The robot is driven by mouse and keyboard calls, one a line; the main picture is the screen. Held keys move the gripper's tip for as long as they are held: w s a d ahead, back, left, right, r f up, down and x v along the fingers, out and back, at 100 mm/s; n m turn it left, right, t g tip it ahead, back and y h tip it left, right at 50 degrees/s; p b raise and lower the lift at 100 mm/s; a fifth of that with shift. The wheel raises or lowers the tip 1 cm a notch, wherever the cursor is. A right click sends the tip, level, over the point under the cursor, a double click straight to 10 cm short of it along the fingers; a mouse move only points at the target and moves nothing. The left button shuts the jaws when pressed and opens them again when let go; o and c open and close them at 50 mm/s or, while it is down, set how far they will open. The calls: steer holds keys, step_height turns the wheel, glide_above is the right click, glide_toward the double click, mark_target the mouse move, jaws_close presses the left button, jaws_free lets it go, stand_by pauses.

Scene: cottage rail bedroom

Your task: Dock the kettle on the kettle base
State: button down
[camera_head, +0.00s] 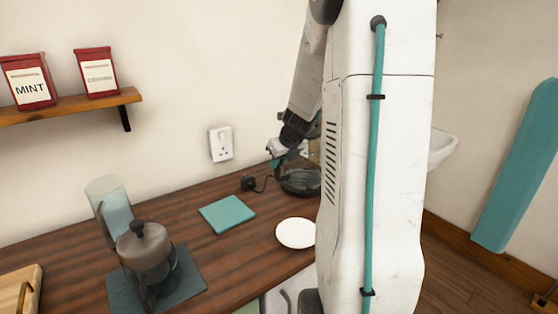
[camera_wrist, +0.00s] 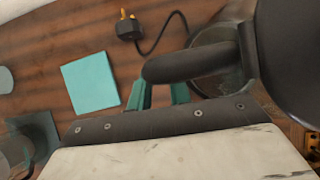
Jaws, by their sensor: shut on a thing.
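The kettle shows in the wrist view as a dark handle (camera_wrist: 190,64) joined to a dark rounded body (camera_wrist: 292,45) at the right edge. The teal fingertips of my gripper (camera_wrist: 160,94) are shut on the handle. In the head view my gripper (camera_head: 284,150) is above the counter at the back, and my arm hides most of the kettle. The kettle base (camera_head: 300,182) is a dark round plate on the counter, just below my gripper. It also shows in the wrist view (camera_wrist: 232,78), partly covered by handle and body. I cannot tell the gap between kettle and base.
A black plug (camera_head: 249,183) and its cord lie left of the base, below a wall socket (camera_head: 221,144). A teal square (camera_head: 228,214) and a white round plate (camera_head: 296,233) lie nearby. A French press (camera_head: 146,254) and a glass (camera_head: 112,210) stand further left.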

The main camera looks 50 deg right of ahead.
steer(key=shift+f, duration=0.15)
steer(key=c, duration=1.6)
jaws_free()
steer(key=shift+o, duration=0.2)
steer(key=shift+f, duration=0.1)
steer(key=v, duration=1.1)
